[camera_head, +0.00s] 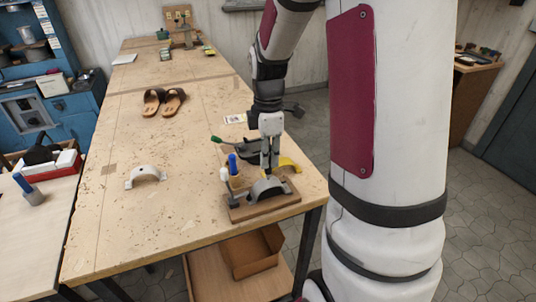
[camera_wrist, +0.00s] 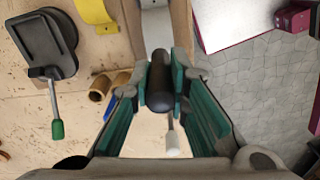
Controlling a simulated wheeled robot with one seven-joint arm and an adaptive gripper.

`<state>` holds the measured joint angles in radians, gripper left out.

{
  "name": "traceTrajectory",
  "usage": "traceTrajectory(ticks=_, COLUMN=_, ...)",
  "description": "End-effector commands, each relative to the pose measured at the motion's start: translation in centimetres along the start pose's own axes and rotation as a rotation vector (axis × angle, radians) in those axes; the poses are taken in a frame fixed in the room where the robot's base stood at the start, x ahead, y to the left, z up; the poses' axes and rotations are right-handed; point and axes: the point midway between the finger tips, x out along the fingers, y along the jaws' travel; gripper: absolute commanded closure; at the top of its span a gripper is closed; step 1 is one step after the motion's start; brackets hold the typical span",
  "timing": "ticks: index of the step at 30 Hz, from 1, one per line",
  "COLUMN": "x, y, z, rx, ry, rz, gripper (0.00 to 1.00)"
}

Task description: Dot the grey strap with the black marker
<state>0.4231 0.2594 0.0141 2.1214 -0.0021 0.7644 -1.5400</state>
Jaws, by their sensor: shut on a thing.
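My gripper (camera_head: 269,160) is above the front right of the workbench, pointing down. In the wrist view its teal-padded fingers (camera_wrist: 160,88) are shut on a dark, rounded rod, the black marker (camera_wrist: 160,70). Whether the marker touches the strap cannot be told. The marker's tip is hidden.
A yellow strap (camera_head: 290,163) lies behind the block. A black device with a green handle (camera_head: 217,139) and a blue marker (camera_head: 233,161) in a holder stand close by. A white strap (camera_head: 146,174) and sandals (camera_head: 164,101) lie left.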

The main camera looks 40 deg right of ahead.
Motion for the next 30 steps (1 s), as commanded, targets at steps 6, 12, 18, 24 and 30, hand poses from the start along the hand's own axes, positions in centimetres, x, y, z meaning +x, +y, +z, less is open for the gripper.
traceTrajectory(ticks=6, x=0.0, y=0.0, z=0.0, rx=0.0, ry=0.0, rz=0.0, gripper=1.0)
traceTrajectory(ticks=12, x=0.2, y=0.0, z=0.0, rx=0.0, ry=0.0, rz=0.0, gripper=1.0)
traceTrajectory(ticks=18, x=0.5, y=0.0, z=0.0, rx=0.0, ry=0.0, rz=0.0, gripper=1.0)
traceTrajectory(ticks=24, x=0.7, y=0.0, z=0.0, rx=0.0, ry=0.0, rz=0.0, gripper=1.0)
traceTrajectory(ticks=30, x=1.0, y=0.0, z=0.0, rx=0.0, ry=0.0, rz=0.0, gripper=1.0)
